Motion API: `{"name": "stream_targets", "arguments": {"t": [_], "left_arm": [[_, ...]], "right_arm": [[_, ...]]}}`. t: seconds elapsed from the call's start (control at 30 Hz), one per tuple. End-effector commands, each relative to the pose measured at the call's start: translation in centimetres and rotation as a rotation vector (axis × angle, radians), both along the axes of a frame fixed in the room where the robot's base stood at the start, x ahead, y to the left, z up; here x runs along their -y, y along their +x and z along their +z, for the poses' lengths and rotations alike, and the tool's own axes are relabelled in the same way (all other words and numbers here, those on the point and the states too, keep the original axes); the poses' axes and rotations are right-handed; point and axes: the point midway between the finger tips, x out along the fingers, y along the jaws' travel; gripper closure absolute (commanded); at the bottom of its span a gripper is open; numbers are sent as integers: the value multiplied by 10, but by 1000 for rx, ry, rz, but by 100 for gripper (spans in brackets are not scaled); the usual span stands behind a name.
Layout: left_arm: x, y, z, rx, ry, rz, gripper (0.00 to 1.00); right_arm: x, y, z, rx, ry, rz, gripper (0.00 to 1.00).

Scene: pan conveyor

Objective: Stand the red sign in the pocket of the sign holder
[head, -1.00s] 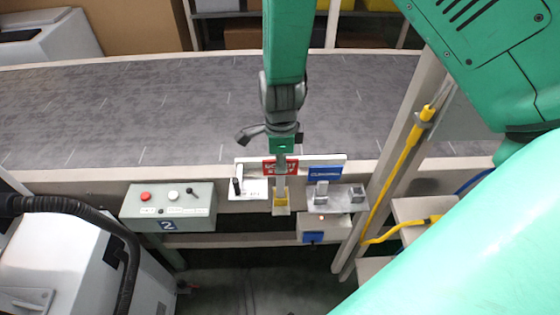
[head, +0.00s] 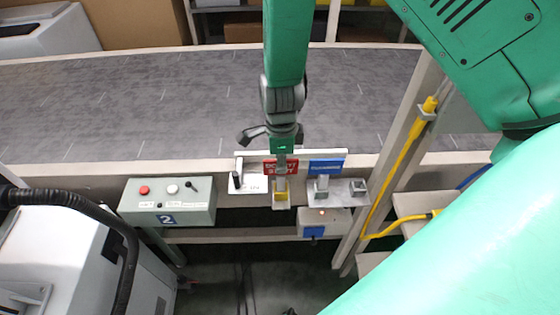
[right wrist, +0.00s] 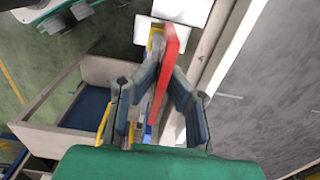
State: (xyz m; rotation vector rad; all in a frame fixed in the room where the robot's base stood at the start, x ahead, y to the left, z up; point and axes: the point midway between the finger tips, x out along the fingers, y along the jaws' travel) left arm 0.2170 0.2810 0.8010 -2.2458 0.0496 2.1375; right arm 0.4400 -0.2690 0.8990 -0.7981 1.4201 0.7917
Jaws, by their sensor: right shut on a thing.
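My right gripper (head: 281,151) comes down from the top middle and is shut on the red sign (head: 281,167), which has white lettering and a grey stem. In the right wrist view the red sign (right wrist: 163,72) shows nearly edge-on between the two fingertips. Directly below the sign in the head view is a small holder with a yellow pocket (head: 281,197). The stem's lower end appears at the yellow pocket; I cannot tell whether it is inside or just above or in front. My left gripper is not in view.
A blue sign (head: 326,167) stands on a grey bracket (head: 349,190) just right. A white plate with a black lever (head: 237,180) is left, beside a control box (head: 168,203). The grey conveyor belt (head: 150,105) lies behind. A post with yellow conduit (head: 405,150) stands right.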

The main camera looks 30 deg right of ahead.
Motion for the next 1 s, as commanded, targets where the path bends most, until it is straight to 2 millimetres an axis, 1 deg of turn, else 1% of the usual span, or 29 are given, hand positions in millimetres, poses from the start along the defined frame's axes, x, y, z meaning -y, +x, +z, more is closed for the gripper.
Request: {"name": "stream_targets", "arguments": {"t": [0.17,0.2,0.23,0.53,0.67,0.77,1.0], "left_arm": [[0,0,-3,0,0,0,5],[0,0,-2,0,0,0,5],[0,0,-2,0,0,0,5],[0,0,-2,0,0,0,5],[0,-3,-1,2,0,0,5],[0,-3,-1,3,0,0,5],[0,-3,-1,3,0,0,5]], "right_arm": [[0,0,-5,0,0,-1,100],[0,0,-4,1,0,-1,79],[0,0,-4,1,0,-1,68],[0,0,-3,1,-1,0,68],[0,1,5,3,-1,1,68],[0,1,20,5,-2,0,68],[0,2,72,6,-3,1,68]]}}
